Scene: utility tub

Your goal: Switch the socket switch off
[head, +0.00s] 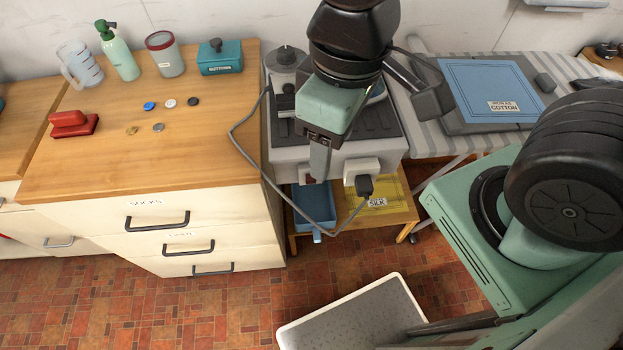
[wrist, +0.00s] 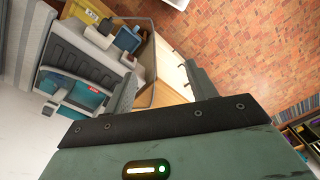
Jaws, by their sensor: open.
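A white socket box (head: 358,166) sits on the front of the grey tub unit (head: 345,150), with a black plug (head: 365,186) and dark cable in it. A second white box (head: 303,172) with a dark red part is to its left, partly behind my gripper (head: 320,165). I cannot make out a switch's position on either box. My gripper points down in front of the unit, left of the plug. In the wrist view my gripper (wrist: 160,72) has its fingers apart with nothing between them, and the plug (wrist: 108,26) shows beyond them at the upper left.
A wooden counter (head: 100,165) with drawers stands left, holding bottles, a red stapler-like object (head: 72,124) and several small discs. A low stand below the unit holds a blue bin (head: 313,208) and yellow item (head: 385,196). The cable (head: 250,155) loops beside the counter.

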